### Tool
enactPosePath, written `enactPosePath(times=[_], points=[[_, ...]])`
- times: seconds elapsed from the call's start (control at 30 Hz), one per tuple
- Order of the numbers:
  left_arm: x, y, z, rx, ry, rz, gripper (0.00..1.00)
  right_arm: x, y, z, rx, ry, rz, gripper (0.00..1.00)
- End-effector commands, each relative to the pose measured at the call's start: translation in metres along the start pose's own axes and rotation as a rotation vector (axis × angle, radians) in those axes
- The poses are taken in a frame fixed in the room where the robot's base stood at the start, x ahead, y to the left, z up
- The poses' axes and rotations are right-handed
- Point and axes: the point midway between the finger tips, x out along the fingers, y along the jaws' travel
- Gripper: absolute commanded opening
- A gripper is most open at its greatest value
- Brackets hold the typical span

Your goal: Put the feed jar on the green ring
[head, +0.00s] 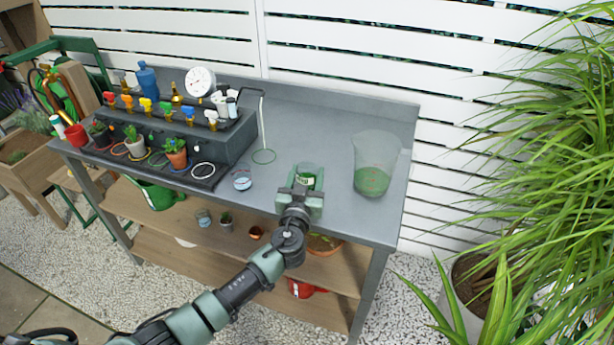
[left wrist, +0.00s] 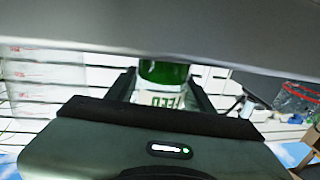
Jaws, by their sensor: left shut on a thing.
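The feed jar (head: 309,172) is clear with green contents. Its label, reading FEED, shows inverted in the left wrist view (left wrist: 160,99). My left gripper (head: 307,181) is shut around the jar at the front part of the bench. In the left wrist view the fingers (left wrist: 164,88) lie on both sides of it. The jar's end meets the grey bench in that view; I cannot tell whether it rests there or is slightly raised. My right gripper is not in view.
A large clear beaker with green contents (head: 376,165) stands right of the jar. A small round blue-and-white item (head: 242,180) lies left of it. A valve rack (head: 200,138), potted plants and a white dial (head: 200,81) fill the left side. Bare bench lies behind the jar.

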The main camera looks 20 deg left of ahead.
Motion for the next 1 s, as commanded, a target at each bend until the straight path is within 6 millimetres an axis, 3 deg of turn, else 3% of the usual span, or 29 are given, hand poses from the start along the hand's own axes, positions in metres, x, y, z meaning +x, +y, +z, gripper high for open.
enactPosePath(times=[0.37, 1.0], points=[[0.000, 0.000, -0.028, -0.004, 0.004, 0.001, 0.00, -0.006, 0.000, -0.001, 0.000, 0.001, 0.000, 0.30], [0.000, 0.000, -0.116, -0.004, 0.006, 0.001, 0.00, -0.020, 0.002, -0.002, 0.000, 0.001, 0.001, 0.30]])
